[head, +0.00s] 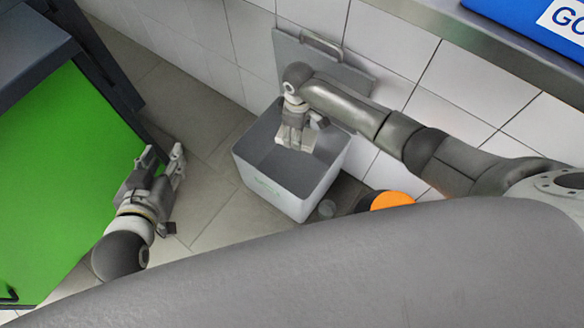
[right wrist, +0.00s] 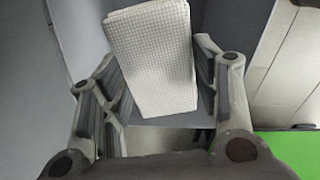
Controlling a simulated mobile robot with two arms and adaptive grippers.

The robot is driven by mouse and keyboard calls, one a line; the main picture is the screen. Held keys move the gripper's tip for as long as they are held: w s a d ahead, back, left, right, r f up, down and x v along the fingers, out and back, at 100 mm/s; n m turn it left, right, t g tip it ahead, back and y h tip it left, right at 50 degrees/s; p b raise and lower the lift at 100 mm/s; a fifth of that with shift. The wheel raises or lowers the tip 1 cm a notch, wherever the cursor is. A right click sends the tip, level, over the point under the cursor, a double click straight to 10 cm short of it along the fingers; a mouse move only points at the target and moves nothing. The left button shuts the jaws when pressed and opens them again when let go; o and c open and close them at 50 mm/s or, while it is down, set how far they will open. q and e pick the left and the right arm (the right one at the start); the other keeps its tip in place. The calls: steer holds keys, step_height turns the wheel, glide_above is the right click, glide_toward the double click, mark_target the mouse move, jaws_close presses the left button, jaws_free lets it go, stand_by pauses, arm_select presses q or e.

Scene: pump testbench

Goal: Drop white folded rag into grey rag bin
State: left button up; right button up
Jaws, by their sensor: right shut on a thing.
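The white folded rag (right wrist: 152,60) shows between the fingers of my right gripper (right wrist: 160,85) in the right wrist view. In the head view my right gripper (head: 292,138) points down over the open grey rag bin (head: 285,200), and a pale part of the rag (head: 308,138) shows beside it. My right gripper is shut on the rag. The bin's grey wall (right wrist: 220,30) fills much of the wrist view background. My left gripper (head: 164,158) is open and empty, to the left of the bin.
A grey lid or panel (head: 320,70) with a handle leans on the tiled wall behind the bin. An orange round object (head: 392,200) is at the bin's right. A green panel (head: 60,170) stands at the left. Bare floor tiles lie between.

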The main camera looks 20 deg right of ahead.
steer(key=o, duration=1.1)
step_height(320, 180, up, 12)
steer(key=shift+r, duration=0.1)
stand_by(0.4)
